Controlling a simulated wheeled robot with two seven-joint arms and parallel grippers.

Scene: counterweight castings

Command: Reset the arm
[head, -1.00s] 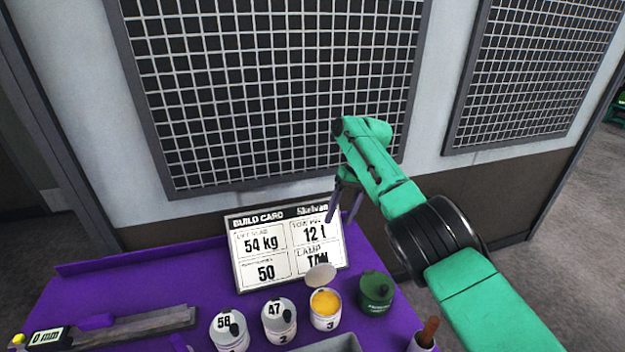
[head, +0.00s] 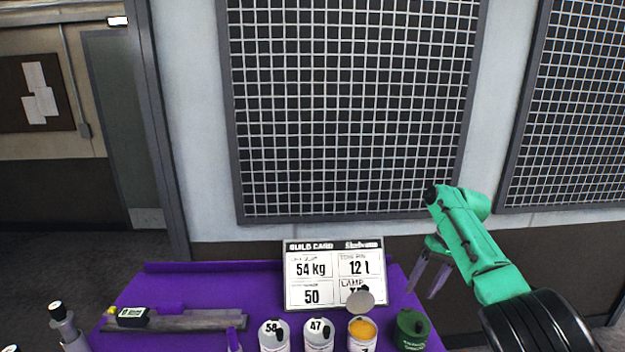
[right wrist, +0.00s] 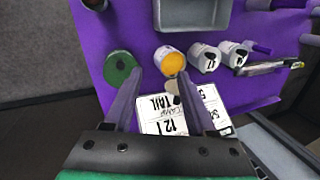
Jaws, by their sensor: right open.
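My right arm comes in from the right in the head view, green with a black joint. I see no contact.
White pots marked 58 (head: 273,336) and 47 (head: 319,335), an open yellow-filled pot (head: 362,336) and a green pot (head: 411,332) line the bench front. A gauge with a display (head: 133,317) lies left. A mesh panel (head: 350,110) covers the wall behind.

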